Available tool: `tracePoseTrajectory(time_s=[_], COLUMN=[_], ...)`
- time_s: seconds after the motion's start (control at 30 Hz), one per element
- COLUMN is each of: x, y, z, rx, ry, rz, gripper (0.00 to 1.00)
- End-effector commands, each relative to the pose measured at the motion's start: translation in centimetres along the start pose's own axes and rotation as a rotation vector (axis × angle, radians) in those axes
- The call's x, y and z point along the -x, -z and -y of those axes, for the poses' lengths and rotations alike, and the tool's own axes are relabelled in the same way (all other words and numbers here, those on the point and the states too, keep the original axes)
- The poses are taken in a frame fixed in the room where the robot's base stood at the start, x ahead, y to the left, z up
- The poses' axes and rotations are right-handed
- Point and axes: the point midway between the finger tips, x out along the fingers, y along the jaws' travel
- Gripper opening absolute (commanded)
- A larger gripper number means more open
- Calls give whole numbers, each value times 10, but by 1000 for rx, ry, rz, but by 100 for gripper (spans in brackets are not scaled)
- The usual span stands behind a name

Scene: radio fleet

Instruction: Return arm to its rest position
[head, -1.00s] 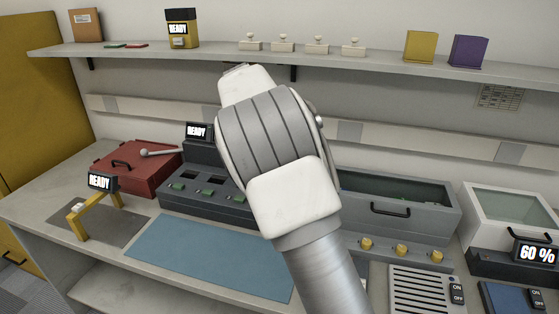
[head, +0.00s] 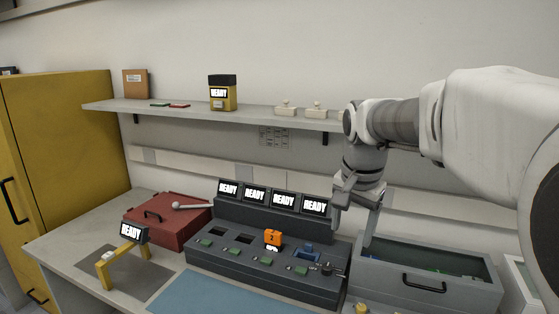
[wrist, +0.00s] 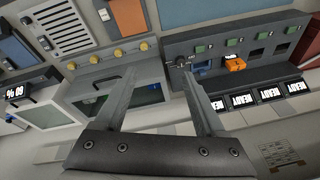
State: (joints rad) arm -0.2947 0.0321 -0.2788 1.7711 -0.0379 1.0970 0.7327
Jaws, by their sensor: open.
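My arm comes in from the right edge of the head view and reaches across to its wrist. My gripper (head: 354,226) points down in front of the wall, by the right end of the dark charging dock (head: 262,272). In the wrist view my gripper (wrist: 158,78) has its two fingers apart with nothing between them. An orange radio (head: 272,238) stands in a slot of the dock, left of my gripper, and also shows in the wrist view (wrist: 235,63). A blue item (head: 309,250) sits in the slot to its right.
A grey bin (head: 462,289) with a clear lid stands right of the gripper. A shelf (head: 250,110) with a yellow container (head: 222,94) and white stamps runs above. A red box (head: 168,220) and yellow stand (head: 104,275) are left. The blue mat (head: 215,296) is clear.

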Motion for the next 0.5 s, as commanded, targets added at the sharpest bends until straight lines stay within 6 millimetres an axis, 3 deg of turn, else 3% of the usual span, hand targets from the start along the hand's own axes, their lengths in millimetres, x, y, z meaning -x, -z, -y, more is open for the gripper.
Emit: tracePoseTrajectory(time_s=[0.2,0.5], x=[28,44], y=[-38,-97], z=[-40,-88], rx=[166,411], ry=[78,139], rz=[-20,-98], gripper=[72,72])
